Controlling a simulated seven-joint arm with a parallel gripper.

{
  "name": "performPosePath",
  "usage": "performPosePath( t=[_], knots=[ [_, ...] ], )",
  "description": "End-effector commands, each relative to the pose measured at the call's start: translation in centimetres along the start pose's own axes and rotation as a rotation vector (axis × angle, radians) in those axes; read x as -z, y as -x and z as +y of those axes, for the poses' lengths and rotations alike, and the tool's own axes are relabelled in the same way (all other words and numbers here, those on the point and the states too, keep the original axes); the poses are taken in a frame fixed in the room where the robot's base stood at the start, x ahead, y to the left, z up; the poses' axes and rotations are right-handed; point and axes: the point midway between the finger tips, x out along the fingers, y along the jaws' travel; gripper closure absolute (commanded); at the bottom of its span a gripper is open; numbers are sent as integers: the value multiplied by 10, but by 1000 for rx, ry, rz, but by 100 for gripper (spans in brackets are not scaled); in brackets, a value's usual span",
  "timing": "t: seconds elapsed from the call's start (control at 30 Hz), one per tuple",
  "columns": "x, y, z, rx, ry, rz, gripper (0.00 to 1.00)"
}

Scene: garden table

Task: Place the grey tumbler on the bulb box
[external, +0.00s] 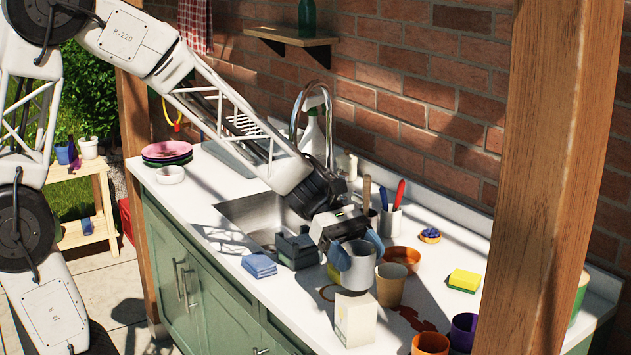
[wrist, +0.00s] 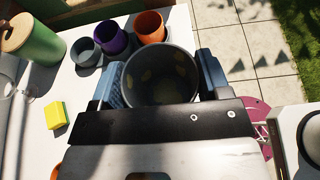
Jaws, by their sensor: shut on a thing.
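The grey tumbler (external: 358,272) is upright between the blue fingers of my gripper (external: 357,254). The fingers are shut on its sides. In the wrist view my gripper (wrist: 159,78) holds the tumbler (wrist: 160,88), and I look into its open mouth. The bulb box (external: 355,320) is a pale cream carton standing on the counter. In the external view the tumbler's base appears right at the box's top edge. I cannot tell whether they touch. The box does not show in the wrist view.
A tan cup (external: 391,285) stands close to the right of the tumbler, with an orange bowl (external: 404,257) behind it. An orange cup (external: 430,344) and a purple cup (external: 464,328) stand at the front right.

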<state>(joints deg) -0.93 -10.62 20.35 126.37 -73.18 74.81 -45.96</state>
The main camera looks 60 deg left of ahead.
Motion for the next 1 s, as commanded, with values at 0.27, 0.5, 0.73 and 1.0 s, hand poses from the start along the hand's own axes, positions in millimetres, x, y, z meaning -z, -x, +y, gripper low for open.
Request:
performPosePath(
  t=[0.27,0.5,0.73,1.0],
  knots=[
    [25,-10,0,0,2,0,54],
    [26,-11,0,0,0,0,54],
    [29,-12,0,0,1,0,54],
    [29,-12,0,0,0,0,4]
  ],
)
